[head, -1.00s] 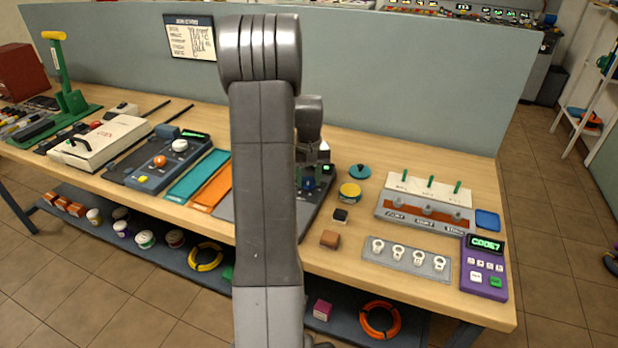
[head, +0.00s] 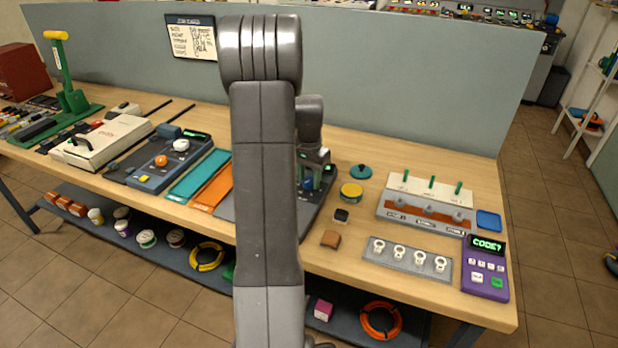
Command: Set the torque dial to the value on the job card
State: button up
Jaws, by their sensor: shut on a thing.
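My gripper (head: 312,178) is behind my own arm in the head view, low over a dark panel (head: 318,208) near the middle of the bench. It is shut on what looks like a blue knob (head: 307,184) on that panel. My arm hides much of the panel, and I cannot read the dial's marks or value. A small green display (head: 329,168) shows at the panel's right. A dark-framed card (head: 190,38) with lines of writing hangs on the grey partition; its text is too small to read.
To the panel's right are a yellow round tin (head: 351,192), a dark cube (head: 341,215) and a brown block (head: 330,239). Beyond stand a rack with green levers (head: 425,205) and a purple keypad (head: 484,283). Teal (head: 198,175) and orange (head: 212,186) trays lie left.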

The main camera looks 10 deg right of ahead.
aim_at(309, 181)
jog(key=shift+w+r+m, duration=0.1)
jog(key=shift+m, duration=0.2)
jog(key=o, duration=1)
notch_tip(309, 181, up, 14)
jog(key=shift+f, duration=0.25)
notch_tip(309, 181, down, 14)
jog(key=shift+r, duration=0.15)
dwell(0.6)
